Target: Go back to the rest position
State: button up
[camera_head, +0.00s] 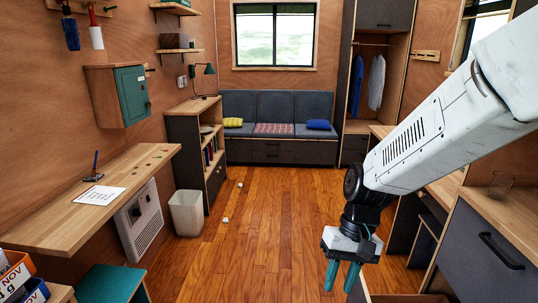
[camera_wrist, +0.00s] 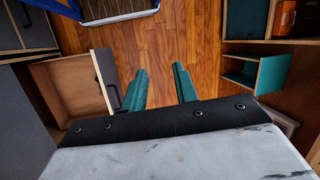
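My gripper (camera_head: 341,290) hangs pointing down over the wooden floor at the right of the head view, in front of the right-hand counter. Its two teal fingers are apart, with nothing between them. My white arm reaches in from the upper right and hides part of the right side of the room.
An open, seemingly empty drawer (camera_wrist: 68,84) juts out near my gripper. A white bin (camera_head: 187,213), desk (camera_head: 100,205) and teal stool (camera_head: 108,284) line the left. The middle floor (camera_head: 270,225) is mostly clear, with small white scraps.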

jog(key=s+d+r+t+h, duration=0.2)
jog(key=s+d+r+t, duration=0.2)
jog(key=s+d+r, duration=0.7)
jog(key=shift+s+d+r+m, duration=0.4)
jog(key=shift+s+r, duration=1.25)
jog(key=shift+s, duration=0.5)
